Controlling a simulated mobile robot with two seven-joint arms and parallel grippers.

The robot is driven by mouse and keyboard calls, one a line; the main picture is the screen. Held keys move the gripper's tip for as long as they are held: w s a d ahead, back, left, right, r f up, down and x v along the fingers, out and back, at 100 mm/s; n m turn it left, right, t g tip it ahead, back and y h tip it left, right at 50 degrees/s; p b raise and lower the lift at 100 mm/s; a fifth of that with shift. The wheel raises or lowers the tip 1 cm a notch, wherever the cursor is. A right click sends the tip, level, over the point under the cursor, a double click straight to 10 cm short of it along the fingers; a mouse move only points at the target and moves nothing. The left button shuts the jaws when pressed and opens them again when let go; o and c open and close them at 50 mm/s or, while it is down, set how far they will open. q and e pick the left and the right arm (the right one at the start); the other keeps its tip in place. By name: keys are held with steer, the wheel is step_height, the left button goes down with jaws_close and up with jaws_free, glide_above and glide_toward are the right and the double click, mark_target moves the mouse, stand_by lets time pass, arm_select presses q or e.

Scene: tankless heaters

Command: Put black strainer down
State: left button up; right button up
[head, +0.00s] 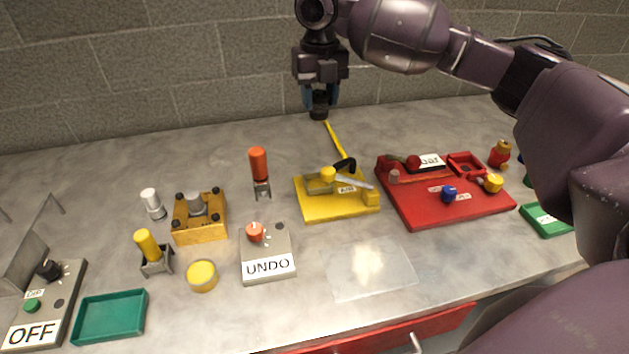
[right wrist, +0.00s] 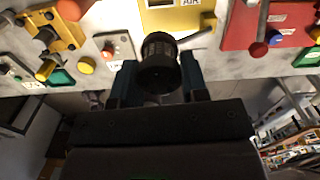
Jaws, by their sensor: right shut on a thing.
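My right gripper (head: 320,98) hangs from the arm that comes in from the right, near the wall at the back of the table. It is shut on the black strainer (head: 320,112), a small dark cylinder held with its end below the fingertips. In the right wrist view the black strainer (right wrist: 159,62) sits between the two blue-grey fingers of the right gripper (right wrist: 158,75). In the head view the strainer appears near the far end of a yellow strip on the grey table (head: 220,155); I cannot tell its exact height. My left gripper is not in view.
A yellow board (head: 310,207), a red board (head: 430,214) and a grey UNDO box (head: 268,267) stand on the table. A green tray (head: 110,318) is at front left. A clear sheet (head: 368,268) lies at the front. Bare table shows at back left.

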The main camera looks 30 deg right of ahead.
steer(key=shift+w+r, duration=0.15)
steer(key=shift+d+f+n, duration=0.1)
steer(key=shift+f+n, duration=0.1)
steer(key=shift+n, duration=0.1)
glide_above(319, 172)
steer(key=s+a, duration=0.2)
steer(key=s, duration=0.1)
step_height(319, 172, down, 7)
arm_select(q)
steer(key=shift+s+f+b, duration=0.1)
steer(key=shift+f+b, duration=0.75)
steer(key=shift+b, duration=0.1)
arm_select(e)
steer(key=shift+w+d+f, duration=0.1)
steer(key=shift+f, duration=3)
steer(key=shift+w+d+f, duration=0.1)
steer(key=shift+f, duration=3)
steer(key=shift+s+f, duration=0.1)
steer(key=o, duration=1)
